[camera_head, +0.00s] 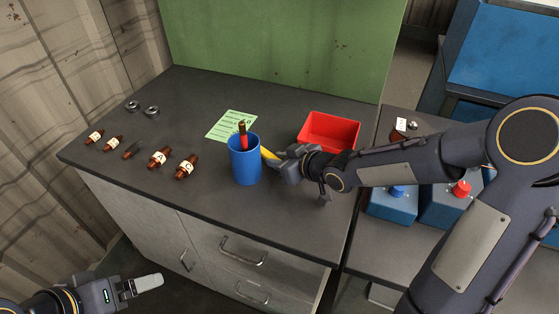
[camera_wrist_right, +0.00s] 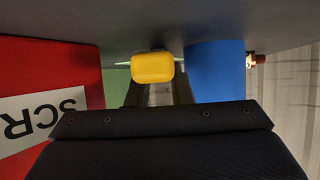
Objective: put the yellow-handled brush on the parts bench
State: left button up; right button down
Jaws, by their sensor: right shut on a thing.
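My right gripper (camera_head: 279,161) is shut on the yellow-handled brush (camera_head: 268,153), just right of the blue cup (camera_head: 245,163). Only the yellow handle shows in the head view. In the right wrist view the handle's end (camera_wrist_right: 152,67) shows between the red bin (camera_wrist_right: 50,65) and the blue cup (camera_wrist_right: 215,70); the bristles are hidden. I cannot tell whether the handle touches the cup. A dark-topped bench (camera_head: 200,108) lies below it all. My left gripper (camera_head: 146,284) is low at the left, off the bench, with its jaw gap unclear.
A red-handled tool (camera_head: 243,133) stands in the cup. The red bin (camera_head: 328,131) is behind my right gripper. A green sheet (camera_head: 231,125), several brown bottles (camera_head: 159,157) and metal rings (camera_head: 132,106) lie on the bench. Blue button boxes (camera_head: 392,203) stand on the right bench (camera_head: 395,254).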

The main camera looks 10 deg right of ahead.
jog(key=shift+f, duration=0.15)
jog(key=c, duration=1.3)
grip_release()
